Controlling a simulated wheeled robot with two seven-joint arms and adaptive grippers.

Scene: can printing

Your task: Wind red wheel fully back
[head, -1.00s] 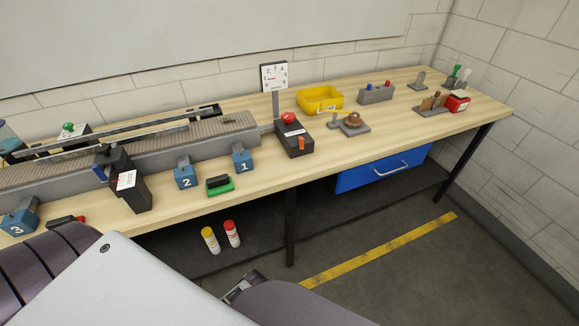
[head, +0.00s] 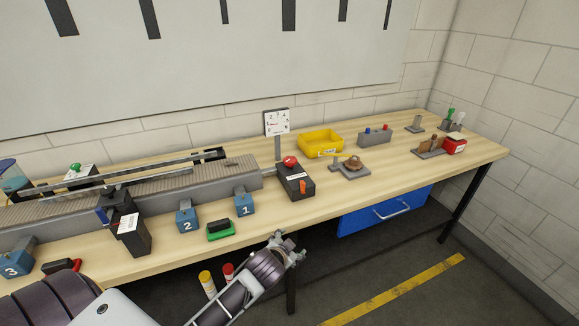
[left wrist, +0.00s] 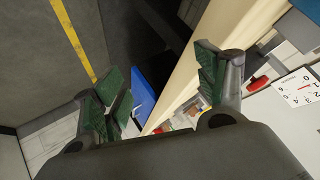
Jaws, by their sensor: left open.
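The red wheel (head: 290,161) sits on top of a black box (head: 296,182) at the bench's middle, below a white dial (head: 277,122) on a post. The wheel also shows in the left wrist view (left wrist: 259,82), at the right beside the dial (left wrist: 299,87). My left gripper (head: 290,247) is open and empty, in front of the bench's front edge and below and apart from the wheel. In the left wrist view its two fingers (left wrist: 163,75) are spread wide. The dial's reading is too small to tell surely. My right gripper is not in view.
The wooden bench's front edge (head: 345,204) lies between my left gripper and the box. Blue blocks (head: 244,204) and a green-black pad (head: 220,229) stand left of the box. A brown part on a grey stand (head: 351,167) and a yellow bin (head: 320,142) are to the right.

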